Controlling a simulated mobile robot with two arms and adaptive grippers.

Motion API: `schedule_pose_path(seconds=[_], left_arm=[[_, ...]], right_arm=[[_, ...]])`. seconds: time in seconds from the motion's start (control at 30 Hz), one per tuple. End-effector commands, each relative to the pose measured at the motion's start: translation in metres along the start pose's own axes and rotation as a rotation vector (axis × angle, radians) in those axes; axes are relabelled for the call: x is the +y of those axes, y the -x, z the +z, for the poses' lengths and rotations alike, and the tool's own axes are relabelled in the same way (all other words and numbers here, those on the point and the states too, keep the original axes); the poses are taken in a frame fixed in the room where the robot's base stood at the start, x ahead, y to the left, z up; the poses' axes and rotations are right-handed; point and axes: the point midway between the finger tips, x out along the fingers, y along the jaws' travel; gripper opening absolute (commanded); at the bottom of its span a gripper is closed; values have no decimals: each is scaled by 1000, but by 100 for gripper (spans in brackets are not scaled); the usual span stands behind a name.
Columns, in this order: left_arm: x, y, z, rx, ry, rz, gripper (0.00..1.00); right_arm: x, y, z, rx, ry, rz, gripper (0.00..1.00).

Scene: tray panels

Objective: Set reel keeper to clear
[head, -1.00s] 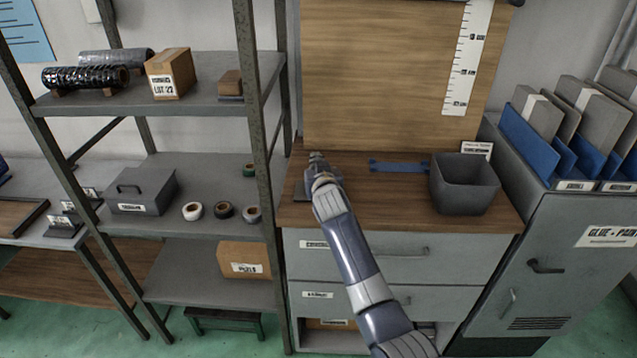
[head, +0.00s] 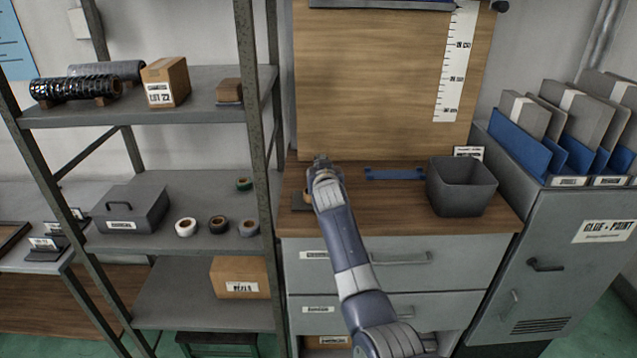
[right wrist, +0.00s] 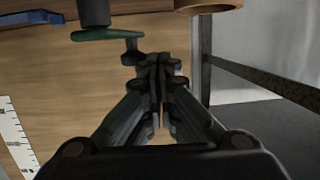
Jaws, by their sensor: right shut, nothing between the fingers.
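My right gripper (head: 321,161) is over the back left of the wooden counter; it also shows in the right wrist view (right wrist: 158,62). Its fingers are together with nothing between them. In the right wrist view a green lever-like part (right wrist: 105,35), probably the reel keeper, sits by a dark post (right wrist: 94,12). One end of it is close to the fingertips; I cannot tell whether they touch. A brown round part (right wrist: 208,5) shows at the top edge. In the head view my right arm hides most of this fixture; its dark base (head: 299,203) shows. My left gripper is not in view.
A blue bracket (head: 394,174) and a grey bin (head: 462,187) stand on the counter to the right. A metal shelf post (head: 257,120) rises close on the left. A wooden board (head: 370,80) stands behind. The counter's middle is clear.

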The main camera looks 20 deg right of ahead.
Motion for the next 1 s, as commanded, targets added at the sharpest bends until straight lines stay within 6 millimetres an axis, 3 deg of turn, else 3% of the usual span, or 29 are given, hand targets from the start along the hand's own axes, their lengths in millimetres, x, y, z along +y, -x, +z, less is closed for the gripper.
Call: schedule_pose_path(seconds=[1.0], left_arm=[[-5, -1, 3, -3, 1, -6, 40]], right_arm=[[5, -1, 0, 0, 0, 0, 0]])
